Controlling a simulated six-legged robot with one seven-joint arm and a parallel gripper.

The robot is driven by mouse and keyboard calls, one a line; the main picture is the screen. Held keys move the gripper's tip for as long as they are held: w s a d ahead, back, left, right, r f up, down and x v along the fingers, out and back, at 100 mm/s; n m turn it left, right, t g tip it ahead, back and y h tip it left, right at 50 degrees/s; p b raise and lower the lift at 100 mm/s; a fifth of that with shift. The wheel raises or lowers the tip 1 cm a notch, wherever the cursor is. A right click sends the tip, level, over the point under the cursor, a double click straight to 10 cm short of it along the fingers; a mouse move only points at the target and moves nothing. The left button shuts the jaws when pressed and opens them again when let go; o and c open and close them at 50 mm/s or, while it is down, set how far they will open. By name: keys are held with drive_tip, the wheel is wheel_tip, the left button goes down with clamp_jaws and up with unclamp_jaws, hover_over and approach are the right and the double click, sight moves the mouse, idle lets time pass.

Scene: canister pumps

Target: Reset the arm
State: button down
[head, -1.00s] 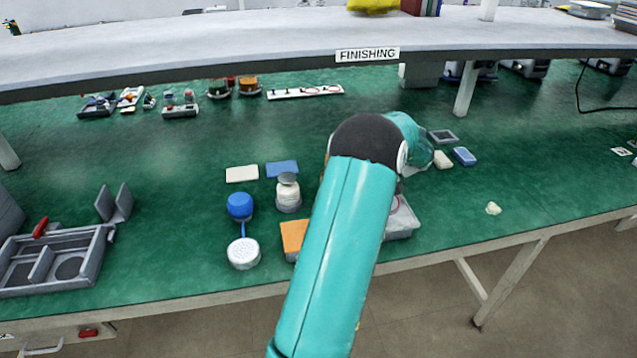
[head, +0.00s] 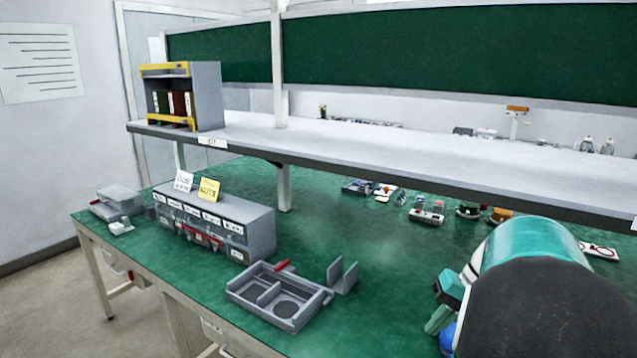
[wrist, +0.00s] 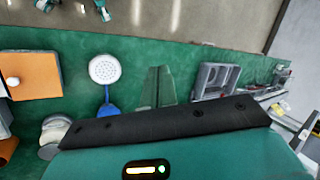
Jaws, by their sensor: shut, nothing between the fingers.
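My gripper (wrist: 158,86) shows in the wrist view as two green fingers side by side, shut and empty, beyond the dark edge of my wrist. In the head view my arm fills the lower right, and part of my gripper (head: 440,305) shows left of it, above the green bench top. In the wrist view, a white perforated disc with a blue handle (wrist: 104,70) lies left of the fingers. A grey divided tray (wrist: 216,78) is to their right. I see nothing held.
The grey tray (head: 278,296) and a grey upright holder (head: 342,275) stand left of my arm. A grey drawer unit (head: 215,222) is farther left. A raised white shelf (head: 400,160) spans the bench. An orange block (wrist: 32,75) shows in the wrist view.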

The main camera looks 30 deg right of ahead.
drive_tip(key=w+a+r+n+g+h, duration=0.1)
drive_tip(key=w+a+r+n, duration=0.1)
drive_tip(key=a, duration=0.7)
drive_tip(key=w+a+r+n+h, duration=0.1)
drive_tip(key=a+h, duration=0.1)
drive_tip(key=a, duration=0.6)
drive_tip(key=s+a+n+t+h, duration=0.1)
drive_tip(key=s+a+n, duration=0.1)
drive_tip(key=a, duration=0.5)
drive_tip(key=s+a+n+t, duration=0.2)
drive_tip(key=a, duration=0.6)
drive_tip(key=shift+s+r+n+h, duration=0.25)
drive_tip(key=shift+n+h, duration=0.05)
drive_tip(key=shift+h, duration=0.1)
